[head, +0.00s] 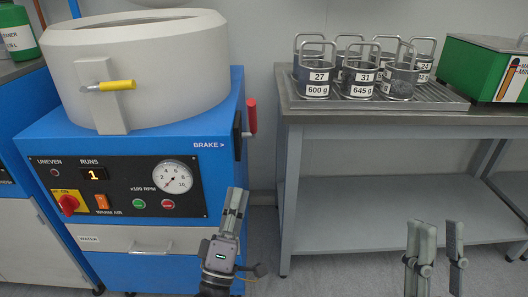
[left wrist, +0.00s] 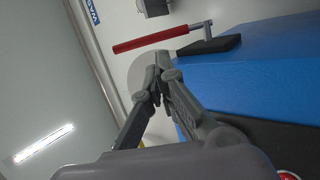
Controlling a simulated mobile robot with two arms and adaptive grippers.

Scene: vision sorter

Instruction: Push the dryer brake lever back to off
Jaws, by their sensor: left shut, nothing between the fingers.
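The brake lever (head: 252,116) has a red handle and stands upright on the right side of the blue dryer (head: 215,165), by the "BRAKE >" label. In the left wrist view the red lever (left wrist: 150,39) lies ahead of the fingertips, apart from them, on a black mount. My left gripper (head: 236,192) is shut and empty, below the lever in front of the dryer's right edge. Its fingertips also show in the left wrist view (left wrist: 157,68). My right gripper (head: 435,228) is open and empty, in front of the steel table at the right.
A steel table (head: 385,118) stands right of the dryer, with several labelled baskets (head: 361,80) and a green box (head: 490,70) on it. A gap separates the dryer and the table.

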